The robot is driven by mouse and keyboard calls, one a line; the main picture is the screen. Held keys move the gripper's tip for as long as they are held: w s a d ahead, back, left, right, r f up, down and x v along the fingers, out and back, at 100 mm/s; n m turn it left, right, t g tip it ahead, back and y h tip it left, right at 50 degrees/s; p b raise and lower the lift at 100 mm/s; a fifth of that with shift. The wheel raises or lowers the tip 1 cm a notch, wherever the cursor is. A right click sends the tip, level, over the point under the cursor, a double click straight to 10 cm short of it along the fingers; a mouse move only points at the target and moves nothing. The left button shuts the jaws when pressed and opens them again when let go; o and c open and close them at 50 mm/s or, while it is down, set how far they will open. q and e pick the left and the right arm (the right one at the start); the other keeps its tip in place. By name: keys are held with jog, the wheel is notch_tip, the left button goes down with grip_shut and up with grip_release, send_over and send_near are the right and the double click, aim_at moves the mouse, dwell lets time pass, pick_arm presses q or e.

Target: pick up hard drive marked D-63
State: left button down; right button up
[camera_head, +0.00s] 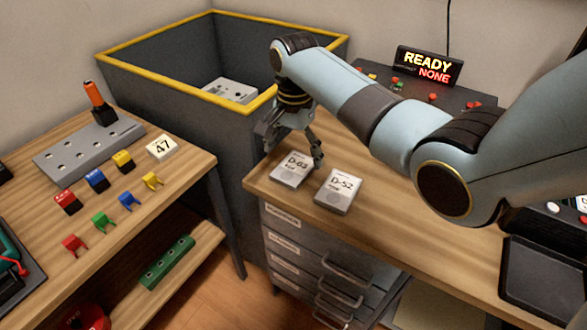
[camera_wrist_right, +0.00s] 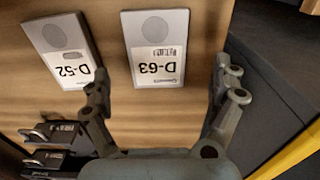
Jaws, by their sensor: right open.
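The hard drive marked D-63 (camera_head: 291,171) lies flat on the wooden top of the drawer cabinet, near its left corner. The hard drive marked D-52 (camera_head: 339,190) lies just to its right. My right gripper (camera_head: 292,158) is open above the far side of D-63, with a finger to each side. In the right wrist view, D-63 (camera_wrist_right: 157,50) shows ahead of the open fingers, nearer the middle, and D-52 (camera_wrist_right: 63,48) lies at the left. Nothing is between the fingers that I can see. My left gripper is not in view.
A dark bin with a yellow rim (camera_head: 190,104) stands behind and left of the drives. A display reading READY NONE (camera_head: 429,66) is at the back. A left bench holds a grey block (camera_head: 75,158), coloured pieces and a card marked 47 (camera_head: 162,148). A black tray (camera_head: 545,275) is at the right.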

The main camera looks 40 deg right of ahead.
aim_at(295, 166)
jog(key=f, duration=0.2)
jog(key=shift+s+f, duration=0.25)
jog(key=shift+f, duration=0.3)
jog(key=shift+c, duration=0.5)
jog(key=c, duration=0.4)
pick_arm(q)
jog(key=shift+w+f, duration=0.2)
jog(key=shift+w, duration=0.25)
pick_arm(e)
jog(key=c, duration=1)
